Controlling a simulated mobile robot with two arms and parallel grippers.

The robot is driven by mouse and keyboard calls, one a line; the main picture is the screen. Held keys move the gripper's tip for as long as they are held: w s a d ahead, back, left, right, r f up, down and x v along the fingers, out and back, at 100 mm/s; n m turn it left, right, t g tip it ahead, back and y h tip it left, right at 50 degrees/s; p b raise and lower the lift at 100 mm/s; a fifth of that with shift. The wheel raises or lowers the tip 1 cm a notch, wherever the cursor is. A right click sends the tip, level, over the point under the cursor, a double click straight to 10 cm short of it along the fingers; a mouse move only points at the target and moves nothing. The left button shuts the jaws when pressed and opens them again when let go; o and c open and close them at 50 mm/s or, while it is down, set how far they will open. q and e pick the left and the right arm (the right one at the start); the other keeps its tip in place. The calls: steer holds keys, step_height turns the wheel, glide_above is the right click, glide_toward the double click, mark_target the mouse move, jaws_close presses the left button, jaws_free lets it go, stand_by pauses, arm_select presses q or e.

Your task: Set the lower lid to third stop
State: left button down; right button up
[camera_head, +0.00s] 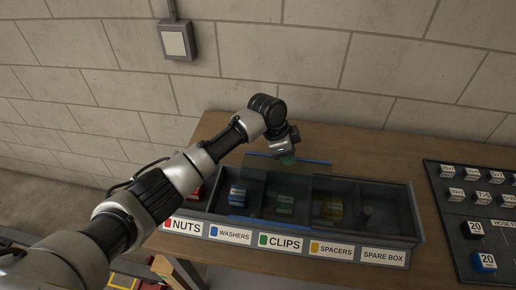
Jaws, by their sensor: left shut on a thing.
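A dark box with several compartments (398,241) sits on the wooden bench. Its front labels read NUTS, WASHERS, CLIPS, SPACERS and SPARE BOX. A smoky see-through lid with blue edges (262,222) lies over the middle of the box, around the washers and clips compartments. Where it ends and whether a second lid lies over or under it is hard to tell. My left gripper (288,156) is at the back edge of the box, shut on a small green piece (288,160) by the lid's rear blue edge. The fingers largely hide this piece. My right gripper is out of view.
A dark panel with several labelled blocks (450,217) lies to the right. A wall runs behind the bench, with a grey switch box (174,42).

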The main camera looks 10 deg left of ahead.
mark_target(316, 165)
arm_select(q)
steer(key=d+b, duration=0.1)
steer(key=d, duration=0.6)
steer(key=shift+d+r, duration=0.1)
steer(key=shift+d, duration=0.05)
steer(key=c, duration=0.9)
jaws_free()
steer(key=shift+s+f, duration=0.15)
steer(key=shift+f, duration=0.15)
